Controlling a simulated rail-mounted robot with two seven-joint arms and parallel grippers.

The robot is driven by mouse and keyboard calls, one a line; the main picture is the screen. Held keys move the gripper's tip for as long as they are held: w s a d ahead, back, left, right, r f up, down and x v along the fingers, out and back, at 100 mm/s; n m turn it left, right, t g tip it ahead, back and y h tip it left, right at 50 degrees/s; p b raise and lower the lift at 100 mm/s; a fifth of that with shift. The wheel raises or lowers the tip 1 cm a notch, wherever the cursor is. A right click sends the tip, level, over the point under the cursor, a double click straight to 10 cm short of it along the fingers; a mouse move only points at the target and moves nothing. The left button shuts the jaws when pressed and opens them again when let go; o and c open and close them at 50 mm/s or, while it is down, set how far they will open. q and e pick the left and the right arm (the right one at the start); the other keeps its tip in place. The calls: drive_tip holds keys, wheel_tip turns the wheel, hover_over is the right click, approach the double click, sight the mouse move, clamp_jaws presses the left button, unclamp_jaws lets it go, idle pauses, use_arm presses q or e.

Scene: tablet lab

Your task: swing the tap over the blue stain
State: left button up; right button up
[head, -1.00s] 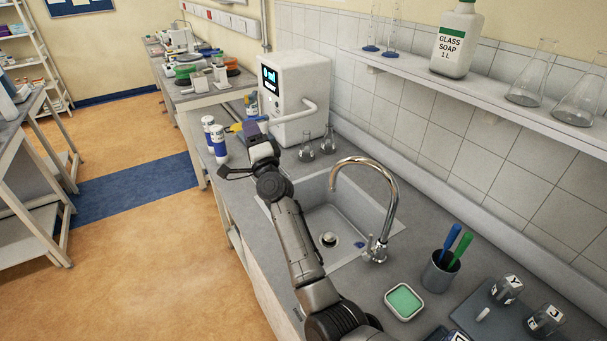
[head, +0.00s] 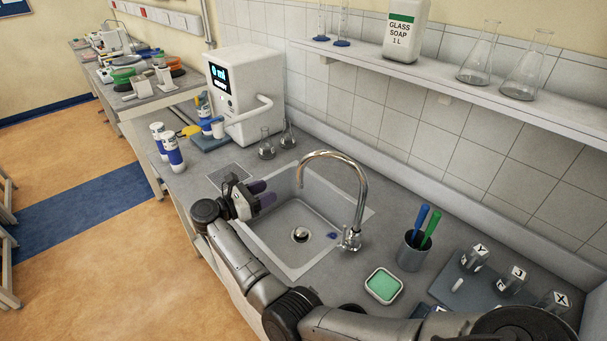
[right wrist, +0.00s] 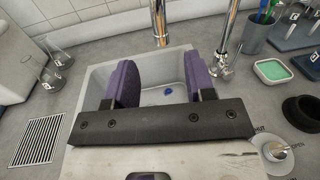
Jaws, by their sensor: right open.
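The chrome gooseneck tap (head: 362,200) stands on the right edge of the grey sink (head: 260,240). Its spout hangs over the far left part of the basin, away from the blue stain (head: 332,236), which is on the basin near the tap's foot, right of the drain. My right gripper (head: 268,193), with purple fingers, is open and empty over the sink's left rim, left of the spout and apart from it. In the right wrist view, the tap (right wrist: 159,25) is beyond the fingers and the stain (right wrist: 168,91) shows between them. My left gripper is not in view.
Two small flasks (head: 267,150) and a white dispenser (head: 245,85) stand behind the sink. A cup with pens (head: 411,252) and a green sponge in a dish (head: 383,285) are right of it. A shelf (head: 440,85) runs along the wall.

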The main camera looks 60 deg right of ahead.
sight(297, 177)
drive_tip(key=p+x, duration=0.3)
drive_tip(key=x, duration=0.9)
drive_tip(key=shift+w+r+p, duration=0.1)
drive_tip(key=shift+r+p, duration=0.05)
drive_tip(key=shift+p, duration=0.15)
drive_tip(key=shift+x, duration=0.95)
drive_tip(key=shift+c, duration=0.5)
clamp_jaws()
